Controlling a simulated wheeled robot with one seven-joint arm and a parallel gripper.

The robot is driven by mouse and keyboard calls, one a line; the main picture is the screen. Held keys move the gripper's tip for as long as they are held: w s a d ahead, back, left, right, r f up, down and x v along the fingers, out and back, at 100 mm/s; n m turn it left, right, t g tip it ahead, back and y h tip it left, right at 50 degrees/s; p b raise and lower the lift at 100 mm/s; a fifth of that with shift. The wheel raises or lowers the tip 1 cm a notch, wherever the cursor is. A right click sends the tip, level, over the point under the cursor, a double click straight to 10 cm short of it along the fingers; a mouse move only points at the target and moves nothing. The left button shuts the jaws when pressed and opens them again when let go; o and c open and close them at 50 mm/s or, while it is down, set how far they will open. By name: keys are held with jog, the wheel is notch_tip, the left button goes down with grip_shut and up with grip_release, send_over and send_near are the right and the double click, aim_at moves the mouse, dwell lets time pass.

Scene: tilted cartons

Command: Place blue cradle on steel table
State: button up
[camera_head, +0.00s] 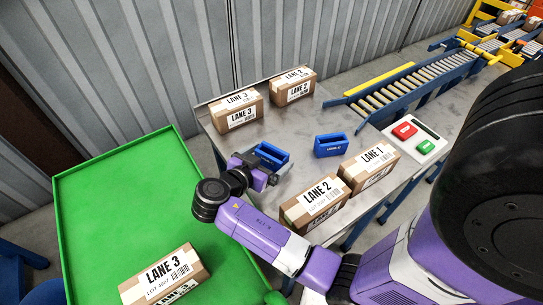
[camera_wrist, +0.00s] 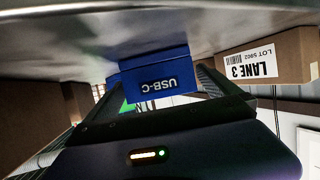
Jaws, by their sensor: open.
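A blue cradle (camera_head: 273,154) is on the steel table (camera_head: 295,122), near its left edge. In the wrist view the cradle (camera_wrist: 157,80) carries the label USB-C, and its base meets the grey table surface (camera_wrist: 190,22) at the top of that upside-down picture. My gripper (camera_head: 262,170) is open, with one finger on each side of this cradle; I cannot tell whether the fingers touch it. A second blue cradle (camera_head: 331,146) stands apart to the right on the table, its label too small to read.
Cartons marked LANE 3 (camera_head: 237,108) and LANE 2 (camera_head: 293,86) stand at the table's back. Cartons LANE 2 (camera_head: 314,203) and LANE 1 (camera_head: 369,166) stand at its front. A button panel (camera_head: 415,139) and roller conveyor (camera_head: 408,91) are right. A green table (camera_head: 130,215) holds another LANE 3 carton (camera_head: 165,276).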

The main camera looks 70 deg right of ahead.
aim_at(267, 160)
jog(key=b+v, duration=0.1)
jog(key=v, duration=0.5)
jog(key=shift+a, duration=0.15)
dwell(0.3)
